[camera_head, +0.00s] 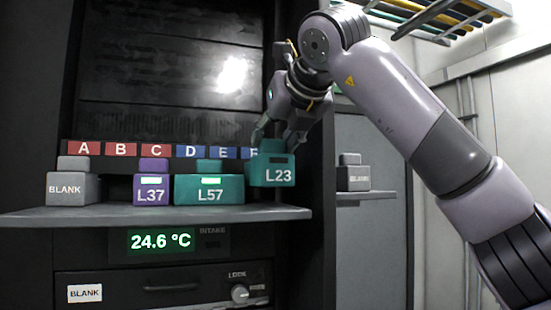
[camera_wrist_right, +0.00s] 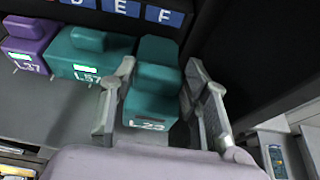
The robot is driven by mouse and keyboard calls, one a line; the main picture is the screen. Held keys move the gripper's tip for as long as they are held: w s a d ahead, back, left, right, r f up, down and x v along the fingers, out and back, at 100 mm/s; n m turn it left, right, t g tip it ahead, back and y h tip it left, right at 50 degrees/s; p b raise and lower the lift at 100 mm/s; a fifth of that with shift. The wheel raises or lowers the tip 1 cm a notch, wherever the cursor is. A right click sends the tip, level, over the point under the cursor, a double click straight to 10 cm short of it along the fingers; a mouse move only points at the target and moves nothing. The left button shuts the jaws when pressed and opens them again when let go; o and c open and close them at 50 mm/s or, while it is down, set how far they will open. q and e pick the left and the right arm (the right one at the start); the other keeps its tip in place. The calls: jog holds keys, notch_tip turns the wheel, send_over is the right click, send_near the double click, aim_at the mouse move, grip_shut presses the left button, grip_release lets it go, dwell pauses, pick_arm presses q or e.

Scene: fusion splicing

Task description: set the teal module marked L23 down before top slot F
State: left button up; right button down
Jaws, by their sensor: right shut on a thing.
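The teal module L23 (camera_head: 271,172) is held in my right gripper (camera_head: 277,141), its label facing the head camera. It hangs to the right of L57, with its bottom edge higher than L57's, near the right end of the shelf (camera_head: 270,213). In the right wrist view the fingers (camera_wrist_right: 158,68) stand on both sides of L23 (camera_wrist_right: 152,103). The blue F label (camera_wrist_right: 165,16) is behind the module there; in the head view L23 and the gripper partly cover it. My left gripper is not in view.
The teal module L57 (camera_head: 209,190) stands close left of L23, then purple L37 (camera_head: 151,189) and a grey BLANK module (camera_head: 73,188). Another grey BLANK (camera_head: 353,178) sits on a side shelf at right. A 24.6 °C display (camera_head: 160,241) is below the shelf.

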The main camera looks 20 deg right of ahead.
aim_at(274, 155)
notch_tip(274, 155, down, 2)
jog(key=shift+w+a+f, duration=0.1)
jog(key=shift+w+f, duration=0.05)
jog(key=shift+f, duration=0.5)
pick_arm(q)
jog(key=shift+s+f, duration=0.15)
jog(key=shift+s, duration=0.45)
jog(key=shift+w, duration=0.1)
pick_arm(e)
jog(key=shift+f, duration=0.15)
jog(key=c, duration=0.9)
grip_release()
pick_arm(q)
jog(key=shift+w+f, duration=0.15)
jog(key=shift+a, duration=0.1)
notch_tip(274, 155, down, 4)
jog(key=b, duration=0.4)
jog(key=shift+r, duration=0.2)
pick_arm(e)
jog(key=v, duration=1.2)
jog(key=shift+r, duration=0.25)
